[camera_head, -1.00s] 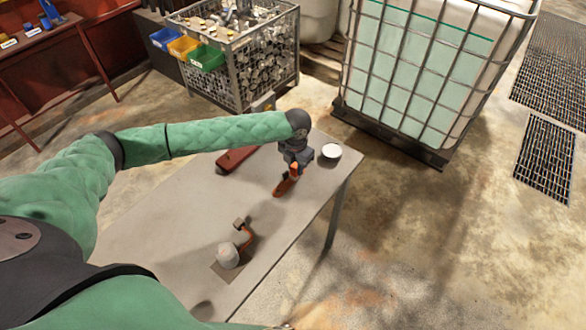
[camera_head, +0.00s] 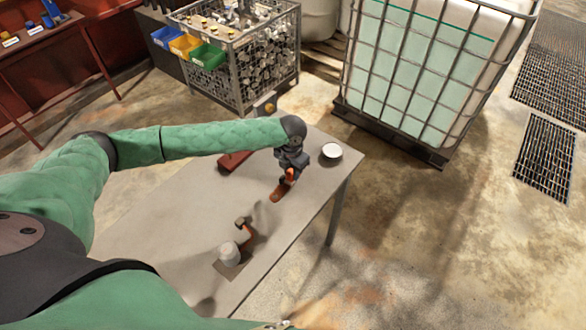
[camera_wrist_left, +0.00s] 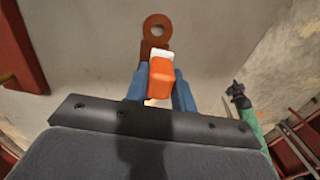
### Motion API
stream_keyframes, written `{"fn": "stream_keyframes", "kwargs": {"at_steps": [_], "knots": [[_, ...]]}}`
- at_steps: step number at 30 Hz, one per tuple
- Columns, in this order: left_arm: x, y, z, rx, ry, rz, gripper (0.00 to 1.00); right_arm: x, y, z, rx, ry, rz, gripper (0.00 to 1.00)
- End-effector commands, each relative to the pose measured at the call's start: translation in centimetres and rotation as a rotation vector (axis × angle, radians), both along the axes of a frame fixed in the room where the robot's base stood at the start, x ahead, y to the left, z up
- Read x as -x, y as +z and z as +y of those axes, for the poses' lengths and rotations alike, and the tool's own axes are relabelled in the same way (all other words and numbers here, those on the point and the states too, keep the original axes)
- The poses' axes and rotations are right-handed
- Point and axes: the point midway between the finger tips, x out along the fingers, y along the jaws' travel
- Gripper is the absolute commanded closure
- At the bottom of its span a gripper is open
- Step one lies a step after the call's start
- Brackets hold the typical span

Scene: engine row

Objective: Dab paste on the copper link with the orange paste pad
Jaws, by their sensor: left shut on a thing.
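The copper link (camera_head: 281,191) is a flat brown bar lying near the table's right edge. In the left wrist view its ringed end (camera_wrist_left: 157,27) shows ahead of the fingers. My left gripper (camera_head: 289,175) is above the link, and its blue fingers (camera_wrist_left: 160,88) are shut on the orange paste pad (camera_wrist_left: 161,80), an orange block with a white far end. The pad overlaps the near part of the link in the wrist view; I cannot tell whether they touch. A dark gripper on a green arm, my right one (camera_wrist_left: 238,95), shows small in the wrist view; its jaws are unclear.
A white round dish (camera_head: 331,152) stands right of my left gripper. A red block (camera_head: 233,160) lies behind on the left. A grey rounded part (camera_head: 229,253) with a bent orange piece (camera_head: 246,237) stands nearer. The table's middle (camera_head: 180,210) is clear.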

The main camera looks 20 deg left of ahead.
Motion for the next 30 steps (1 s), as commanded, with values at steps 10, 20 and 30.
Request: {"fn": "stream_keyframes", "kwargs": {"at_steps": [10, 20, 30], "knots": [[-1.7, -0.1, -0.6, 0.000, 0.000, -0.001, 0.93, 0.0, -0.3, 0.0, 0.000, 0.000, 0.000, 0.64], [-3.0, -0.1, -1.1, 0.000, 0.000, -0.001, 0.93, 0.0, -0.4, 0.0, 0.000, 0.000, 0.000, 0.64], [-1.6, -0.1, -0.5, 0.000, 0.000, 0.000, 0.93, 0.0, 0.4, 0.0, 0.000, 0.000, 0.000, 0.64]]}}
